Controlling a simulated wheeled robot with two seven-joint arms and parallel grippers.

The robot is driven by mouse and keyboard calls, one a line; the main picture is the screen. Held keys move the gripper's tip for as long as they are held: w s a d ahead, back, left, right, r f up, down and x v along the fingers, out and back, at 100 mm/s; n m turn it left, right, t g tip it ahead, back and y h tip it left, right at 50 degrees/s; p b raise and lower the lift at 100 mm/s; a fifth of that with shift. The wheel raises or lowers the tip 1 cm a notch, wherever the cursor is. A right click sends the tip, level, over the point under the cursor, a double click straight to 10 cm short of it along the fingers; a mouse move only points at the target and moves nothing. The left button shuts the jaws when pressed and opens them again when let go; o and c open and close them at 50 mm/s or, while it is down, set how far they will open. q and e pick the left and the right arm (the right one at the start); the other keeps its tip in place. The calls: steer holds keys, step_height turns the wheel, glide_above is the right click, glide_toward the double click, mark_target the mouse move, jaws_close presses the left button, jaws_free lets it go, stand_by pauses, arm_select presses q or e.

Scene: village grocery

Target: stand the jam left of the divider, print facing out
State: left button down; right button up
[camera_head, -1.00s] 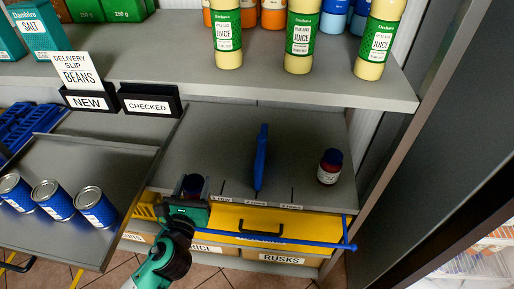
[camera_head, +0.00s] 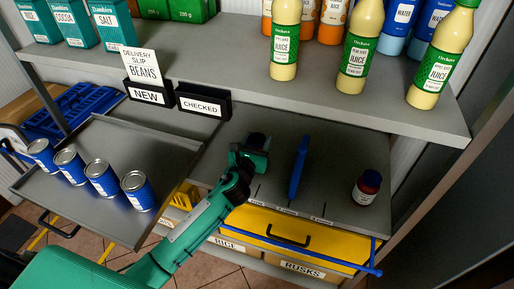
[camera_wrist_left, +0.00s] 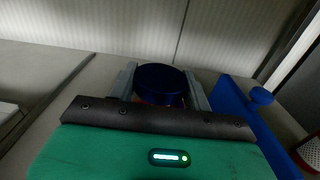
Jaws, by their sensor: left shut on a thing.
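My left gripper (camera_head: 250,147) reaches over the lower shelf, left of the blue divider (camera_head: 298,168). In the left wrist view, its fingers (camera_wrist_left: 161,88) are on either side of a jar with a dark blue lid, the jam (camera_wrist_left: 160,80), and are shut on it. The jar looks upright, with only a sliver of its red side showing. Its print is hidden, and I cannot tell whether its base touches the shelf. In the head view my gripper hides the jar. The divider also shows right of the jar in the wrist view (camera_wrist_left: 248,118). My right gripper is out of view.
Another dark-lidded jar (camera_head: 366,188) stands right of the divider. The upper shelf (camera_head: 320,95), with juice bottles, overhangs the back. A grey tray (camera_head: 110,210) with several blue cans lies left. A yellow drawer (camera_head: 270,225) is below the shelf edge.

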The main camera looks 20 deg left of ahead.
arm_select(q)
step_height(320, 180, down, 2)
steer(key=shift+f, duration=0.5)
steer(key=shift+f+b, duration=0.25)
steer(key=shift+b, duration=0.15)
steer(key=c, duration=0.6)
jaws_free()
steer(key=shift+c, duration=0.2)
steer(key=shift+s, duration=0.1)
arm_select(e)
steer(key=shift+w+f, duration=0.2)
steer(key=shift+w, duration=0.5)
arm_select(q)
steer(key=shift+s+r, duration=0.1)
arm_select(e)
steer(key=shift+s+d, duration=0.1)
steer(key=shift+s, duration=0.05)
